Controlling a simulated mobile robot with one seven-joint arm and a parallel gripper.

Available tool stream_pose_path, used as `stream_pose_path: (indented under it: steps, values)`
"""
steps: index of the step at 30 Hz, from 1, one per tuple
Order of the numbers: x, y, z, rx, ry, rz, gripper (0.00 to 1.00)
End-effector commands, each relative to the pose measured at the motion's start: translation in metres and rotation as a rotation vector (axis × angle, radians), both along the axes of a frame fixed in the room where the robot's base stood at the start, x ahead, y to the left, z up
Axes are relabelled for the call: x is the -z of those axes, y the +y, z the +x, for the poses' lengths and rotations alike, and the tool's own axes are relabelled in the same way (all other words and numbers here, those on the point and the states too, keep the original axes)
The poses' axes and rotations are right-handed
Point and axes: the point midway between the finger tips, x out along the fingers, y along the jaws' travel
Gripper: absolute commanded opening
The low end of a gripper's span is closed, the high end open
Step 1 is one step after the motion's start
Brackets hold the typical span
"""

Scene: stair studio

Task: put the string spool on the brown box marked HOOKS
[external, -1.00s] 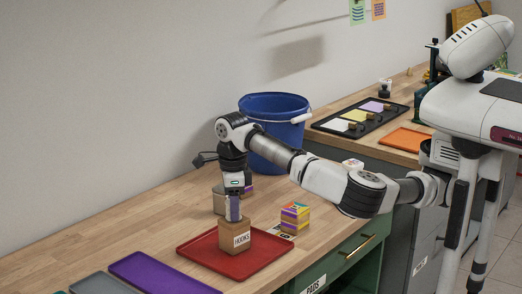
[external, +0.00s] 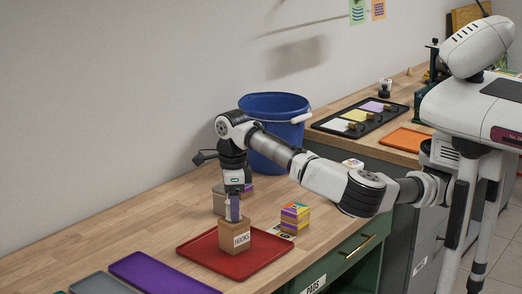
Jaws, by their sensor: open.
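The brown box marked HOOKS (external: 236,240) stands upright on a red tray (external: 272,262).
Another brown box (external: 219,202) stands just behind my gripper. A colourful stack (external: 295,216) is right of the HOOKS box. A blue bucket (external: 274,135) stands behind my arm. Purple (external: 160,272) and grey (external: 98,284) trays lie at the front left.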

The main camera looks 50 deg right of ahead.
Motion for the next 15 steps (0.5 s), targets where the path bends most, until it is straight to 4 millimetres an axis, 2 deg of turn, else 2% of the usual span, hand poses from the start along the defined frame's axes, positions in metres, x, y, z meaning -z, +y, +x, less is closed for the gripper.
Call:
stream_pose_path:
  steps: [9, 15]
  values:
    - [-0.068, -0.001, 0.002, 0.002, -0.004, -0.001, 0.58]
    - [-0.103, -0.001, 0.001, 0.0, 0.0, 0.001, 0.58]
